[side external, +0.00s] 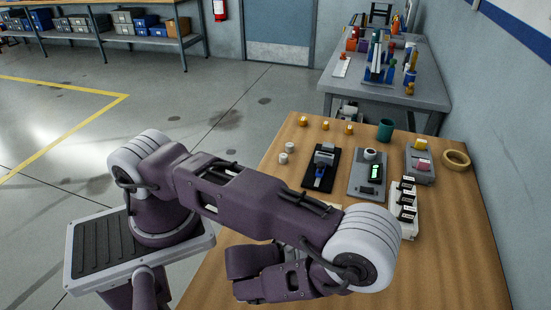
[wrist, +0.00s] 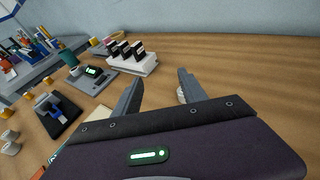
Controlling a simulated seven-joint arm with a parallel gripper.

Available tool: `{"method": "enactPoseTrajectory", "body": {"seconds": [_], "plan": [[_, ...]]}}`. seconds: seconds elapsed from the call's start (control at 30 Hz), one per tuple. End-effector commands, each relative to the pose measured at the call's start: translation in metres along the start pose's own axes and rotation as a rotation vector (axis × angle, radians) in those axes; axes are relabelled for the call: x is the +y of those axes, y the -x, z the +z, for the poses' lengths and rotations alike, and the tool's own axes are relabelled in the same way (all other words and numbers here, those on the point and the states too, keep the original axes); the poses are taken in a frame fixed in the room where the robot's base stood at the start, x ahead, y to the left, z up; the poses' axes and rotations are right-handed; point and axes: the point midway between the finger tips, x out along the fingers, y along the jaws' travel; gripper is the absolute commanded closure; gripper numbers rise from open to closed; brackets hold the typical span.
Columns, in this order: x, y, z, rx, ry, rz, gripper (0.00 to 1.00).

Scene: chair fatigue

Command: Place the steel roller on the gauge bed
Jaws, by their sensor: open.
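My gripper (wrist: 158,82) is open, its two fingers apart over bare wood in the wrist view. A small pale round thing (wrist: 181,96) shows partly behind the right finger; it may be the steel roller, but most of it is hidden. A grey device with a green-lit display (side external: 367,173) stands on the table, with a short pale cylinder (side external: 370,154) on its top; it also shows in the wrist view (wrist: 98,82). A black base with a blue and grey fixture (side external: 322,168) stands to its left. I cannot tell which of these is the gauge bed. The side view hides my fingertips.
A white rack with black labelled blocks (side external: 404,222) stands right of the display device. Two pale cylinders (side external: 286,152), several brass pieces (side external: 325,126), a green cup (side external: 385,130), a grey box with a pink top (side external: 421,164) and a tape ring (side external: 456,160) are nearby. The table's right side is clear.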

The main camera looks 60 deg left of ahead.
Motion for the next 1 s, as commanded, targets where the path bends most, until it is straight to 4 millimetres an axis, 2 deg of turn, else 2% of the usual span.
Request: {"method": "enactPoseTrajectory", "body": {"seconds": [0.03,0.07,0.1,0.17,0.2,0.27,0.3,0.33,0.4,0.47,0.5,0.57,0.6,0.7,0.73,0.77,0.8,0.87,1.0], "plan": [[0.026,-0.004,0.041,-0.075,0.040,0.123,0.51],[0.048,-0.002,0.067,-0.121,0.068,0.223,0.51],[0.082,0.007,0.100,-0.180,0.117,0.372,0.51],[0.138,0.035,0.142,-0.255,0.219,0.617,0.51],[0.174,0.063,0.161,-0.293,0.310,0.789,0.51],[0.218,0.116,0.174,-0.334,0.479,1.044,0.51],[0.239,0.153,0.174,-0.349,0.616,1.204,0.51],[0.248,0.180,0.169,-0.354,0.733,1.317,0.51],[0.251,0.236,0.149,-0.351,1.045,1.542,0.51],[0.234,0.269,0.130,-0.334,1.357,1.678,0.51],[0.215,0.281,0.120,-0.317,1.584,1.731,0.51],[0.183,0.287,0.115,-0.287,1.935,1.745,0.51],[0.162,0.284,0.119,-0.266,2.159,1.713,0.51],[0.123,0.271,0.146,-0.220,2.625,1.530,0.51],[0.116,0.268,0.155,-0.209,2.728,1.467,0.51],[0.110,0.266,0.164,0.198,-2.796,-1.398,0.51],[0.104,0.263,0.174,0.181,-2.797,-1.287,0.51],[0.099,0.262,0.185,0.165,-2.794,-1.183,0.46],[0.095,0.261,0.191,0.153,-2.791,-1.131,0.46]]}}
